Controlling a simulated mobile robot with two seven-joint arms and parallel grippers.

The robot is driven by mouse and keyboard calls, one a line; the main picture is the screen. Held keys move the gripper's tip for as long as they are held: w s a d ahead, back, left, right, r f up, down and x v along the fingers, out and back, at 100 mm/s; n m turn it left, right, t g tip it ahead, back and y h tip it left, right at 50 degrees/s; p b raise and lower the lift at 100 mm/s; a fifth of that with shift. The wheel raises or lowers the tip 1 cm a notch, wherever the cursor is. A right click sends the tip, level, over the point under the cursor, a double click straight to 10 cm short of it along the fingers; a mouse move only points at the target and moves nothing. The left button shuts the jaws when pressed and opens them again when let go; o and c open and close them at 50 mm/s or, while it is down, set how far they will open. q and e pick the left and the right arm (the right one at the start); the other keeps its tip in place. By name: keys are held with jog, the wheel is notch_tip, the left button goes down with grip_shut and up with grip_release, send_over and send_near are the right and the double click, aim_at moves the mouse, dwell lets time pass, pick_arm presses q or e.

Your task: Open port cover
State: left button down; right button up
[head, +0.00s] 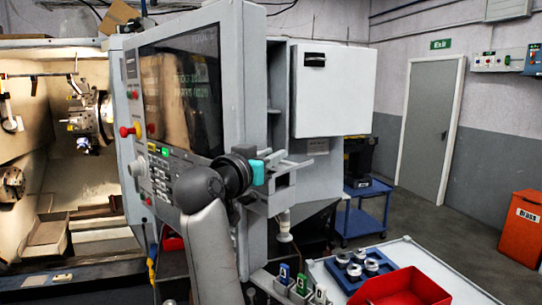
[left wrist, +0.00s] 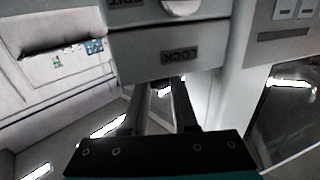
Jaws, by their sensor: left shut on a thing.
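A grey port cover (left wrist: 140,60) shows in the left wrist view. It is a box-like grey part marked LOCK, which reads upside down there. My left gripper (left wrist: 160,88) is shut on it from below in that picture; the fingers stand a little apart and their tips are partly hidden by the cover. In the head view, my left gripper, with its teal band (head: 257,172), is at the right edge of the machine's control panel (head: 178,100), beside small grey brackets. The exact grip is too small to tell there. My right gripper is not in view.
A lit machine chamber (head: 55,150) is open at the left. A grey table (head: 435,262) at the lower right carries a red bin (head: 400,288) and several metal rings (head: 352,268). A blue cart (head: 365,220) and an orange Brass bin (head: 520,230) stand farther back. The floor between is clear.

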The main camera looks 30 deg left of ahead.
pick_arm(q)
jog(key=shift+w+d+p, duration=0.15)
jog(key=shift+w+p, duration=0.05)
jog(key=shift+w, duration=0.55)
jog(key=shift+w+d+p, duration=0.1)
jog(key=shift+w+p, duration=0.05)
jog(key=shift+w, duration=0.55)
jog(key=c, duration=0.7)
grip_release()
jog(key=shift+s, duration=0.1)
